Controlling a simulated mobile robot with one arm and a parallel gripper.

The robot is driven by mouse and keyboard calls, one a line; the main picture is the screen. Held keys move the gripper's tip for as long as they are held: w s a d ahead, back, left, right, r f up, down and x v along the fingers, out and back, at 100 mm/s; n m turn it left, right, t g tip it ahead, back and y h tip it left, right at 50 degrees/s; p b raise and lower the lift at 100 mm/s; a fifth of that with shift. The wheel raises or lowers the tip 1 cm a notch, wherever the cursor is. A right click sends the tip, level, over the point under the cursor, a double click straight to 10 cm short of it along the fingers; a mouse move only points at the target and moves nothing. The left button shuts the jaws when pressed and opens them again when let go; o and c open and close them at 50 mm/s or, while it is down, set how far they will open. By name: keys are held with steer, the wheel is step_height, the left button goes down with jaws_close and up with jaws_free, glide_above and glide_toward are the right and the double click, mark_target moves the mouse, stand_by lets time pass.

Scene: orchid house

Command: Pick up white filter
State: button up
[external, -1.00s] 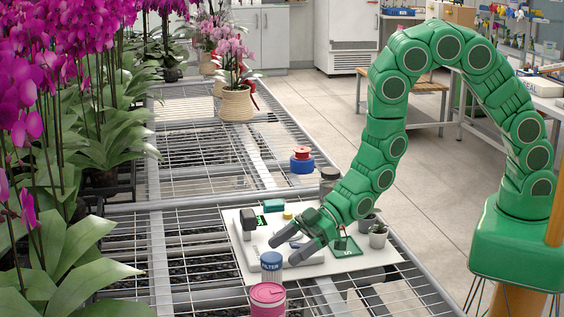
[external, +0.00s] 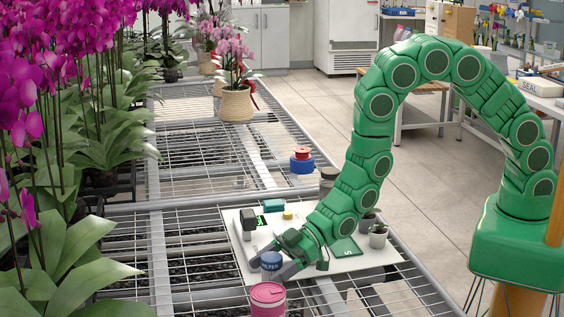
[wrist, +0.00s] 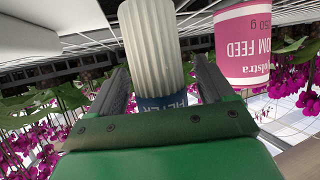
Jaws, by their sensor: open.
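The white filter (external: 271,262) is an upright white cylinder with a blue lettered band at its top, at the front edge of the white board (external: 375,262). In the wrist view the filter (wrist: 152,40) appears upside down as a ribbed white cylinder with the blue lettered part nearest my palm. My green gripper (external: 273,264) is open, with one finger on each side of the filter. In the wrist view my gripper (wrist: 162,78) shows its two dark fingers flanking it; I cannot tell whether either touches. The filter's lower part is partly hidden in the external view.
A pink tin (external: 267,300) stands close in front of the filter, and also shows at right in the wrist view (wrist: 243,45). A dark-and-white device (external: 248,222), a green card (external: 345,248) and small pots (external: 378,236) are on the board. Orchids (external: 50,240) crowd the left.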

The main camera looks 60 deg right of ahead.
steer(key=shift+x, duration=0.8)
steer(key=c, duration=1.1)
steer(key=shift+r, duration=0.15)
